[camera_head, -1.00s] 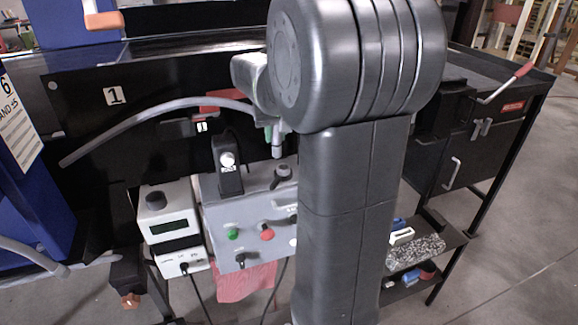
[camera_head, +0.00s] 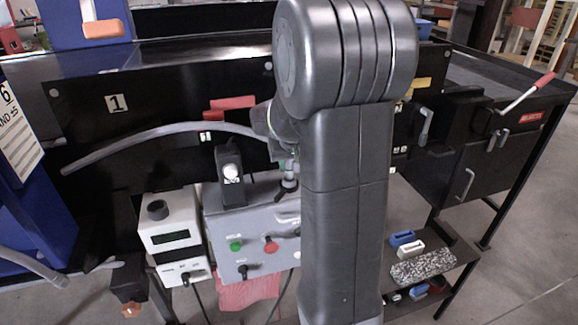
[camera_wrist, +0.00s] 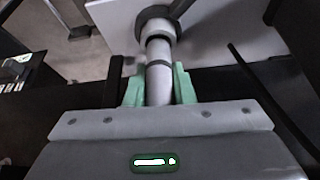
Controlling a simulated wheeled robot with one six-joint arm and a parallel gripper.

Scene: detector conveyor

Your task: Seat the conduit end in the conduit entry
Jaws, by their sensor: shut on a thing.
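The grey conduit (camera_head: 150,133) arches from the left across the black panel to my gripper (camera_head: 284,153), mostly hidden behind my arm in the head view. My gripper's green fingers (camera_wrist: 159,88) are shut around the conduit end (camera_wrist: 158,78), one on each side, in the wrist view. The end's pale ribbed tip (camera_wrist: 157,28) points away from the gripper toward a dark ring. The conduit entry (camera_head: 289,186) is a dark round fitting on top of the grey control box (camera_head: 262,218). The tip is at its mouth; how deep it sits I cannot tell.
A black upright device (camera_head: 230,175) stands on the box just left of the entry. A white meter (camera_head: 170,232) stands further left. A lower shelf (camera_head: 408,310) with blocks is at right. Cables hang below the box.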

